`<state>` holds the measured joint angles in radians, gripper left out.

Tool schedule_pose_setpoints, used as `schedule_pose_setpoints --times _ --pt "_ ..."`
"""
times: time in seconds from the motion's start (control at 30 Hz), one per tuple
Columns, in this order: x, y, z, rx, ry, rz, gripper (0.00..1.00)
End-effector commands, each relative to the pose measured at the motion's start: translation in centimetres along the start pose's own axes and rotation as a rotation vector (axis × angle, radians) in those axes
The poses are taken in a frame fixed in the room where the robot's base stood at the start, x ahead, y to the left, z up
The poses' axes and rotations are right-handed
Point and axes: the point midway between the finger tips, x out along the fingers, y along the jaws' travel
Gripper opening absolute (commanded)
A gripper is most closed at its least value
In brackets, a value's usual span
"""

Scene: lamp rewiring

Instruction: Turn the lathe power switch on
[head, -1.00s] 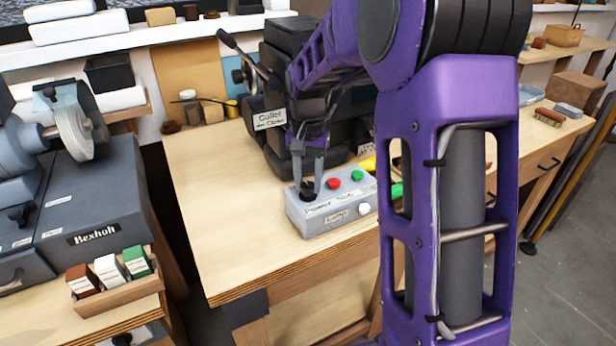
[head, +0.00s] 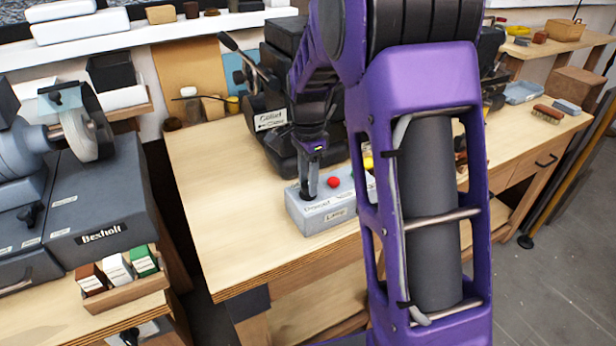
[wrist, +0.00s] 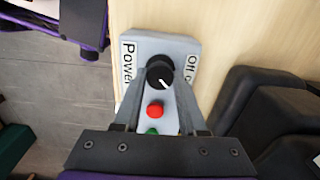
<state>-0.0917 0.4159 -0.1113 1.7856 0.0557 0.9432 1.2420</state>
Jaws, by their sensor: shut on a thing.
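The grey switch box (head: 325,217) sits on the wooden bench in front of the dark lathe (head: 300,150). In the wrist view the box (wrist: 180,45) carries a black rotary knob (wrist: 160,72) with a white pointer line, slanted toward the lower right. Labels beside it read "Power" (wrist: 128,62) and "Off", with more text partly hidden. A red button (head: 333,182) sits beside the knob; it also shows in the wrist view (wrist: 156,110). My gripper (head: 310,192) points down over the box, shut on the knob, which its fingers mostly hide in the head view.
A grinder-like machine marked Bexholt (head: 100,235) stands on the left bench, with a wooden tray (head: 135,293) of small boxes before it. A brush (head: 548,113) lies at the far right. The bench left of the box is clear.

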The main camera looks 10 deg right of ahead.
Motion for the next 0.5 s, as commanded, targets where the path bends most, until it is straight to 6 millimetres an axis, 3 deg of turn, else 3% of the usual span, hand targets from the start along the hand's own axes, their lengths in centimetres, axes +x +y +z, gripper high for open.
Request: schedule_pose_setpoints --times 0.5 --pt "-0.08 -0.07 -0.08 0.041 0.002 -0.003 0.0"
